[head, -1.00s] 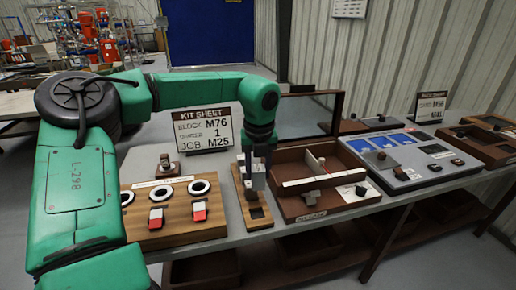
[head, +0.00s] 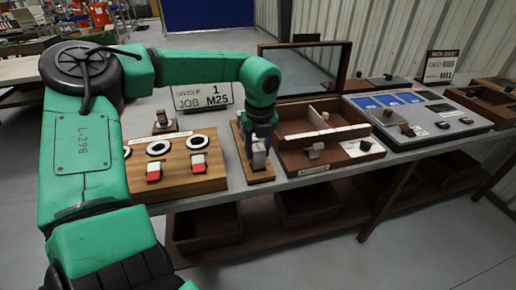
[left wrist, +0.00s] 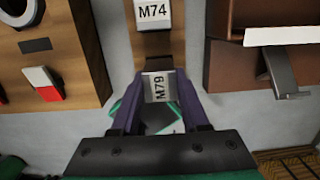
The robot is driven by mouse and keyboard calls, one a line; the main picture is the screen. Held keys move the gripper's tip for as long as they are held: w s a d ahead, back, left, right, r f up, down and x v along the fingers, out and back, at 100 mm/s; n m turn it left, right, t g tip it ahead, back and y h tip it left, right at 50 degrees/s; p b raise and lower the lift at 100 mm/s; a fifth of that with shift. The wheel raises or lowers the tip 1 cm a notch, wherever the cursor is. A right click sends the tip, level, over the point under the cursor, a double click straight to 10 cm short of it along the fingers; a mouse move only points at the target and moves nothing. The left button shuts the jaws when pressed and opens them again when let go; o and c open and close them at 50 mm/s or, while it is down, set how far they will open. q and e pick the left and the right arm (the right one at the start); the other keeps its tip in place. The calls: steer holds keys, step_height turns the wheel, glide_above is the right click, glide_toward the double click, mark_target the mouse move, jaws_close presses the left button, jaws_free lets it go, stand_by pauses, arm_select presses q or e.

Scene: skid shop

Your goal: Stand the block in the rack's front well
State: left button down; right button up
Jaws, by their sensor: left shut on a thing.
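My left gripper (head: 260,136) is shut on a pale block (head: 259,160) over the front end of the narrow wooden rack (head: 239,143). In the left wrist view the held block (left wrist: 158,88) is labelled M79 and sits between the two fingers (left wrist: 158,102). Another block labelled M74 (left wrist: 153,14) stands farther along the rack (left wrist: 155,48). The held block hides the front well, and I cannot tell whether its foot is inside the well or just above it. My right gripper is not in view.
A wooden board (head: 180,145) with white rings and red-and-white pieces lies left of the rack. A divided brown tray (head: 285,158) stands close on its right. A sign (head: 203,97) reading JOB M25 stands behind. A grey panel (head: 440,117) is farther right.

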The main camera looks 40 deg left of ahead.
arm_select(q)
steer(key=shift+r, duration=0.1)
stand_by(0.7)
steer(key=shift+b, duration=0.4)
steer(key=shift+f+b, duration=0.3)
stand_by(0.8)
steer(key=shift+f+b, duration=0.65)
steer(key=shift+b, duration=0.2)
stand_by(0.4)
jaws_free()
stand_by(0.4)
